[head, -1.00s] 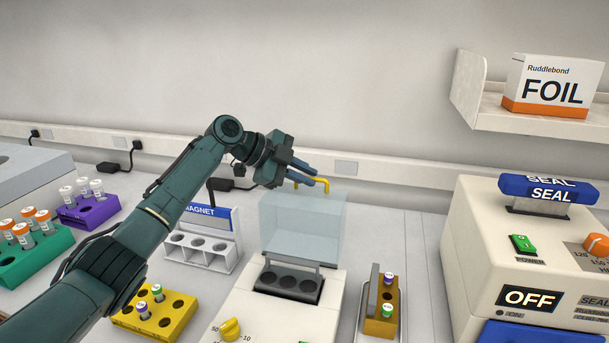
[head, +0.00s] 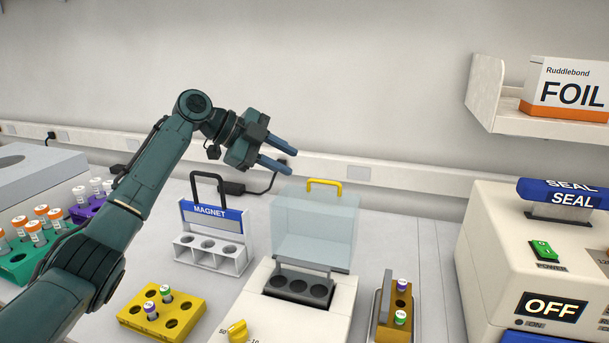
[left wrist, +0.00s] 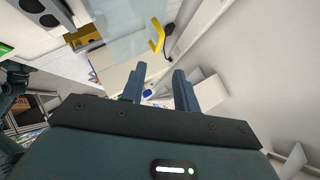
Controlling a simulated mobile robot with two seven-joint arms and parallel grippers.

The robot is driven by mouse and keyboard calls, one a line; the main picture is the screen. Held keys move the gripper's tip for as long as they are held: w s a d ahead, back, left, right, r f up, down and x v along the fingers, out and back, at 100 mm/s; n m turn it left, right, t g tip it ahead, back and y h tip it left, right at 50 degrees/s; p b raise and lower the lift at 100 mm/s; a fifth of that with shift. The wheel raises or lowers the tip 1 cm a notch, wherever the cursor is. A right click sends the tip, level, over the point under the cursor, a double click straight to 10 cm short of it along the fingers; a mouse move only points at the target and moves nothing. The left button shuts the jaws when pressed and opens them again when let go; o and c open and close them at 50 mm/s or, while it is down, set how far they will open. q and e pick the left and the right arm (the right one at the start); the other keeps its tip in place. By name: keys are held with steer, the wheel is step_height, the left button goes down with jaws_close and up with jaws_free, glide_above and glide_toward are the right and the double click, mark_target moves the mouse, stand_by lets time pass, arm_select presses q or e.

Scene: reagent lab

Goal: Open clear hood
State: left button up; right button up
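The clear hood (head: 317,226) is a pale see-through box with a yellow handle (head: 324,184) on its top edge. It stands raised at the back of a cream device (head: 292,316), and the dark block with wells (head: 299,286) in front of it is uncovered. My left gripper (head: 283,155) is open and empty, up and to the left of the handle and apart from it. In the left wrist view the two blue fingers (left wrist: 160,88) are spread, with the yellow handle (left wrist: 157,36) beyond them. My right gripper is not in view.
A white magnet rack (head: 213,252) stands left of the device and a yellow tube rack (head: 162,316) front left. A small tube holder (head: 401,316) stands to the right. A large sealer (head: 497,262) and a shelf (head: 548,127) with a foil box are at right.

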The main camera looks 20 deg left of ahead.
arm_select(q)
steer(key=shift+v, duration=2.2)
